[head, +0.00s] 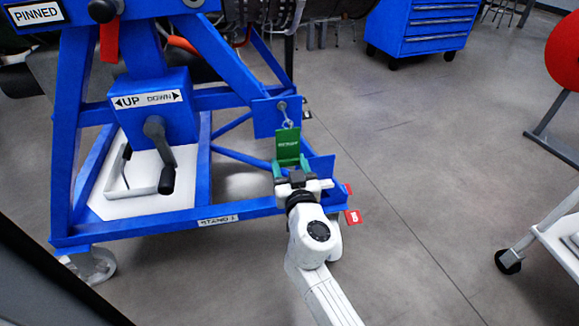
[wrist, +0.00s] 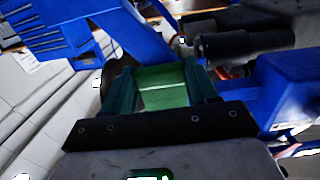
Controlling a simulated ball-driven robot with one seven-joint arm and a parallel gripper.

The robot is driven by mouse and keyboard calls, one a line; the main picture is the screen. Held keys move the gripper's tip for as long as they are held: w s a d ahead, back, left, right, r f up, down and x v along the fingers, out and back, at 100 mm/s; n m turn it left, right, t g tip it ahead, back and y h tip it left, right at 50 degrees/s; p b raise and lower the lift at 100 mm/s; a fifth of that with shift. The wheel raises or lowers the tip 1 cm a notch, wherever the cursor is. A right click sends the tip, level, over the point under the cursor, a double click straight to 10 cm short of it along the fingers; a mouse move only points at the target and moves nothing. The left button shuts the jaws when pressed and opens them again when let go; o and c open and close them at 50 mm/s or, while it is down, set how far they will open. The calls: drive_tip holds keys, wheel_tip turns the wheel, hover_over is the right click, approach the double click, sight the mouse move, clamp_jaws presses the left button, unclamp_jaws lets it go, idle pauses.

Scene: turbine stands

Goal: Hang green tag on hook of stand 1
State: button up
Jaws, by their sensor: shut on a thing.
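The green tag (head: 288,143) is upright at the right end of the blue stand marked STAND 1 (head: 150,232). My gripper (head: 291,170) is shut on the tag's lower part. A small metal ring or clip at the tag's top meets the hook (head: 282,106) on a blue plate of the stand; I cannot tell whether it is over the hook or only in front of it. In the wrist view the tag (wrist: 163,87) lies between the two dark green fingers of my gripper (wrist: 165,92). The hook is not clear there.
A red tag (head: 353,217) is by the stand's right corner. A crank handle (head: 160,150) stands on the stand's left part. A blue drawer cabinet (head: 420,27) is at the back, and a white cart (head: 560,230) at the right. The floor between is clear.

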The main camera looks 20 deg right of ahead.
drive_tip(key=shift+w, duration=0.1)
drive_tip(key=o, duration=1.7)
drive_tip(key=shift+o, duration=0.2)
drive_tip(key=s+a, duration=0.1)
drive_tip(key=s, duration=0.6)
drive_tip(key=shift+b, duration=0.45)
